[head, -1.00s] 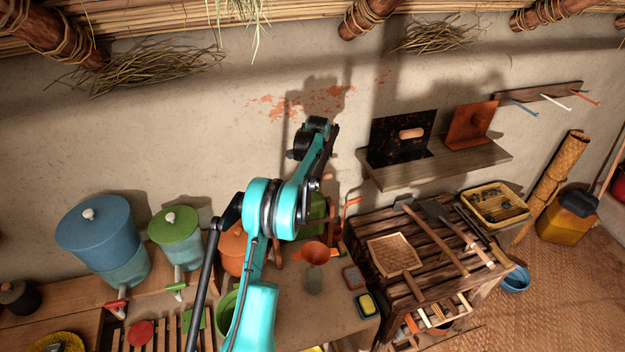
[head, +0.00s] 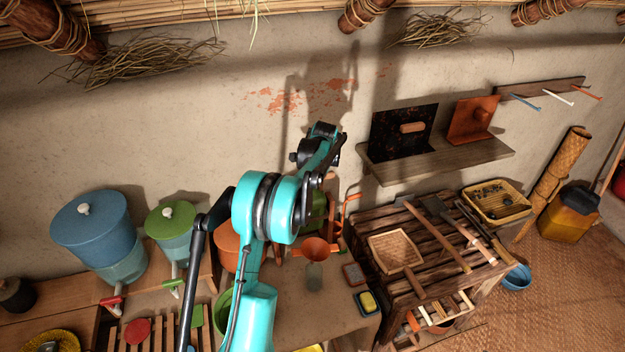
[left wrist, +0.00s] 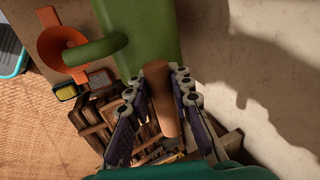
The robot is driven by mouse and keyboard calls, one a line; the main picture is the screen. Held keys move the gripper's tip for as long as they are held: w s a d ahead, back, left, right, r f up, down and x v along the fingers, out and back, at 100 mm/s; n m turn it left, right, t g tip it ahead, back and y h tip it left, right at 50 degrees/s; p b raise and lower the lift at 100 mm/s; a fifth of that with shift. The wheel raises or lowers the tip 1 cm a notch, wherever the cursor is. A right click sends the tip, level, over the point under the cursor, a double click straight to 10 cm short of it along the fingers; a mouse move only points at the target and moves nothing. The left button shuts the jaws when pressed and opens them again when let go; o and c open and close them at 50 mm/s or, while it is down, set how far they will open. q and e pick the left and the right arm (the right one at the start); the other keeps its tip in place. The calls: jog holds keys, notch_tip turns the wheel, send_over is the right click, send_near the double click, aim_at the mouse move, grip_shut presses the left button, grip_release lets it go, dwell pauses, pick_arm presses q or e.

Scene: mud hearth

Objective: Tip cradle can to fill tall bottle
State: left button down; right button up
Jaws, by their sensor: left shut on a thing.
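My left gripper (left wrist: 162,92) is shut on a brown cylindrical handle (left wrist: 158,90) beside the green can (left wrist: 140,35) in the left wrist view. A thick green spout (left wrist: 96,50) reaches from the can over the edge of an orange funnel (left wrist: 62,40). In the head view the green can (head: 320,208) is mostly hidden behind my teal left arm, next to an orange upright frame (head: 346,208). The funnel (head: 316,246) sits on a clear tall bottle (head: 314,276). I cannot see liquid flowing. My right gripper is not in view.
A blue jar (head: 92,228) and a green-lidded jar (head: 170,228) with taps stand left. An orange pot (head: 229,247) is partly behind my arm. A slatted wooden rack (head: 430,245) with tools stands right. A yellow sponge dish (head: 367,301) lies near the bottle. A wall shelf (head: 440,160) is above.

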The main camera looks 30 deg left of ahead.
aim_at(322, 200)
pick_arm(q)
jog(key=shift+s+d+f+t+y+b, duration=0.5)
jog(key=shift+s+d+b, duration=0.35)
jog(key=shift+d+b, duration=0.25)
jog(key=shift+s+d+f+t+y+b, duration=0.55)
jog(key=shift+s+d+b, duration=0.3)
jog(key=shift+b, duration=0.3)
jog(key=shift+s+d+f+t+y+b, duration=0.35)
jog(key=shift+s+d+f+y+b, duration=0.35)
jog(key=shift+d+b, duration=0.4)
jog(key=shift+s+a, duration=0.1)
jog(key=c, duration=1.3)
grip_release()
jog(key=shift+r, duration=0.1)
jog(key=shift+s, duration=0.1)
jog(key=shift+r, duration=0.1)
